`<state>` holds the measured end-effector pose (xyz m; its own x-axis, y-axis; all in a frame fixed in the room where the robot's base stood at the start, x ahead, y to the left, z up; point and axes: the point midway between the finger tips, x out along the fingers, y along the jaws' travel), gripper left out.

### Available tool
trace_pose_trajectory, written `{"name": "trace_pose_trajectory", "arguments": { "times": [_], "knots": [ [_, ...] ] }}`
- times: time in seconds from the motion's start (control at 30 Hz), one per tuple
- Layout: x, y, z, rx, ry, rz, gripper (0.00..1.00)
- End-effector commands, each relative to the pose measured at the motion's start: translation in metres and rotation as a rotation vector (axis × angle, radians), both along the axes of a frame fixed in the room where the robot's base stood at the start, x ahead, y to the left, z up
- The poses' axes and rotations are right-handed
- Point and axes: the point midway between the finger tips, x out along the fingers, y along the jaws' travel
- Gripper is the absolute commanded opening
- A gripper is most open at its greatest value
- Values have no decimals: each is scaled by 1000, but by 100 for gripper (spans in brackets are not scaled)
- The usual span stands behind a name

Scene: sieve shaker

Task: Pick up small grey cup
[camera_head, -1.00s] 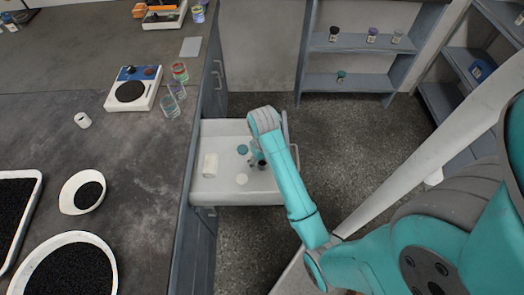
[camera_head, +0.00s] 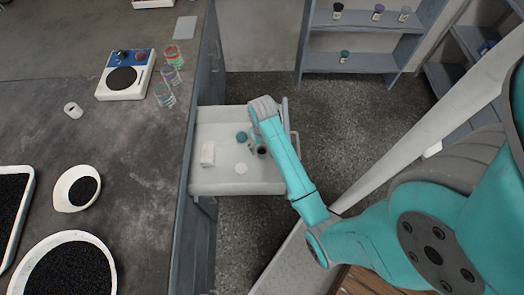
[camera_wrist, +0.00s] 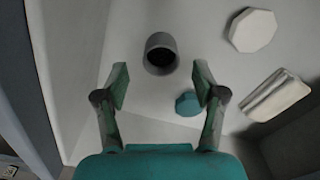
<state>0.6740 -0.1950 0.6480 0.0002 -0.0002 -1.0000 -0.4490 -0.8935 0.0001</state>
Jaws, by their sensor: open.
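The small grey cup (camera_wrist: 161,53) stands in the open drawer, its dark opening showing in the wrist view. It also shows in the head view (camera_head: 262,150), close beside my gripper and partly covered. My gripper (camera_wrist: 161,82) is open and empty, its two fingers spread left and right. In the wrist view the cup lies just past the fingertips, roughly centred between them, and no finger appears to touch it. My arm hides most of the gripper in the head view.
The white drawer (camera_head: 215,187) also holds a white octagonal piece (camera_wrist: 253,30), a teal piece (camera_wrist: 188,103) and a pale block (camera_wrist: 276,96). Its walls surround the cup. The counter (camera_head: 130,200) stands left, with glasses, a scale and bowls of black grains.

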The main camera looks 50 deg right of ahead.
Motion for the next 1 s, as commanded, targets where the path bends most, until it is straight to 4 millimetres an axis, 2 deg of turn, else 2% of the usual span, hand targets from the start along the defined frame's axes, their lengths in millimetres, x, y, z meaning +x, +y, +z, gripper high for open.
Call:
{"name": "trace_pose_trajectory", "arguments": {
  "times": [0.1,0.23,0.57,0.77,0.8,1.0],
  "knots": [
    [-1,2,-19,1,3,0,70],
    [-1,2,-33,1,2,0,70],
    [0,1,-39,0,0,0,70],
    [0,1,-39,0,0,0,20],
    [0,1,-39,0,0,0,16],
    [0,1,-39,0,0,0,16]
  ]
}}
